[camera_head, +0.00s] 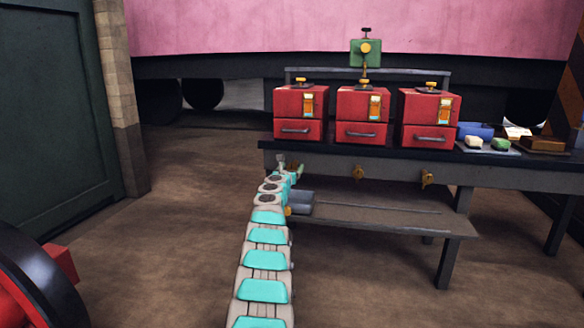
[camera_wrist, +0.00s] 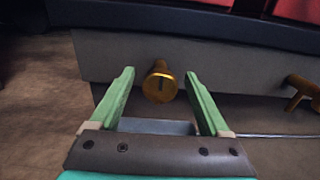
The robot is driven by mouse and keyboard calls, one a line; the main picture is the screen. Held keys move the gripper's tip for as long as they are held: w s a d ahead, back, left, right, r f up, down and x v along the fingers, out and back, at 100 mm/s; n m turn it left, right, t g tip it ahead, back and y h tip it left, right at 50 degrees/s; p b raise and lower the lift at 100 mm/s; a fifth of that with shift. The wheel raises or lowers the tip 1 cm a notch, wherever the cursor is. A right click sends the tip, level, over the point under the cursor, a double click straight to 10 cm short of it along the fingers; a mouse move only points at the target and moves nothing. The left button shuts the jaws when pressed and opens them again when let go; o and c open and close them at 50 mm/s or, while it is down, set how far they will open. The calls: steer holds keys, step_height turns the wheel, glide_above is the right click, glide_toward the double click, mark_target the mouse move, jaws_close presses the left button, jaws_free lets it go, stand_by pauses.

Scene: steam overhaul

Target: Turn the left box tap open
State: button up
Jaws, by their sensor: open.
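Three red boxes stand in a row on a dark bench: the left box (camera_head: 300,112), the middle box (camera_head: 362,114) and the right box (camera_head: 428,116). Brass taps sit on the bench's front face below them. The left box tap (camera_wrist: 160,82) faces the wrist camera as a round brass end with a dark slot. My gripper (camera_wrist: 158,88) is open, with one green finger on each side of this tap; contact is not visible. In the head view my gripper (camera_head: 291,167) is at the bench's left front, and it hides the left tap.
The middle tap (camera_head: 358,172) and right tap (camera_head: 427,178) stick out from the bench front. A grey container (camera_head: 300,203) lies on the lower shelf (camera_head: 385,218). Small blocks sit on the bench's right end.

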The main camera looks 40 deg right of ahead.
steer(key=shift+w+d+f, duration=0.1)
steer(key=shift+w+d, duration=0.05)
steer(key=shift+d, duration=0.1)
jaws_close()
stand_by(0.8)
